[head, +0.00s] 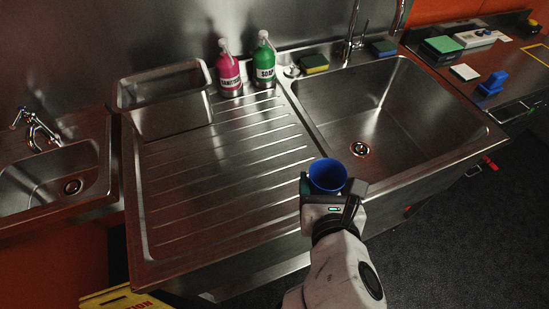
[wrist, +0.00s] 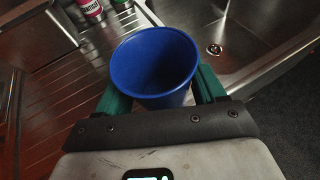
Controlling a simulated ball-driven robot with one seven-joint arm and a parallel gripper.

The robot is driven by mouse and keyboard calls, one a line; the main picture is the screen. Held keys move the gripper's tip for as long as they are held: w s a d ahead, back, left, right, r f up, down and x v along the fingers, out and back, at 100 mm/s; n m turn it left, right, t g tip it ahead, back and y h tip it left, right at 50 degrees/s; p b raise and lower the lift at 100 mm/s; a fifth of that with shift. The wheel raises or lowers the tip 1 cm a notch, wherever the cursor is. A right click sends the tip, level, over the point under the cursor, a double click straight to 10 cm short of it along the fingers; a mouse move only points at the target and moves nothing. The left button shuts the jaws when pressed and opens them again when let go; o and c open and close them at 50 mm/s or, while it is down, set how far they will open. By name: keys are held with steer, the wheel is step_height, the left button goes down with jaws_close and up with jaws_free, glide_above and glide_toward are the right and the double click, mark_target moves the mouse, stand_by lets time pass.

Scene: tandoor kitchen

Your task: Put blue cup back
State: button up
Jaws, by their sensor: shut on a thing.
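The blue cup (head: 327,175) is held upright, with its open top showing, in my gripper (head: 323,189). In the wrist view the blue cup (wrist: 154,68) sits between the two green fingers of my gripper (wrist: 160,92), which press on its left and right sides. The cup looks empty inside. My gripper is over the front edge of the sink unit, near where the ribbed drainboard (head: 220,190) meets the sink basin (head: 375,110). I cannot tell how high above the metal the cup is.
A metal tub (head: 165,108) stands on the drainboard's back left. A pink sanitizer bottle (head: 228,70) and a green soap bottle (head: 264,62) stand at the back. The front drainboard is clear.

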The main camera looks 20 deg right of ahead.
steer(key=w+f, duration=0.4)
steer(key=w, duration=0.6)
glide_above(288, 171)
steer(key=f, duration=0.5)
steer(key=shift+s, duration=0.35)
steer(key=shift+w+f, duration=0.35)
steer(key=shift+f, duration=0.05)
steer(key=shift+w+f+b, duration=0.1)
steer(key=shift+f+b, duration=0.2)
steer(key=shift+f, duration=1.3)
steer(key=shift+f, duration=0.15)
steer(key=o, duration=1.2)
steer(key=shift+c, duration=0.2)
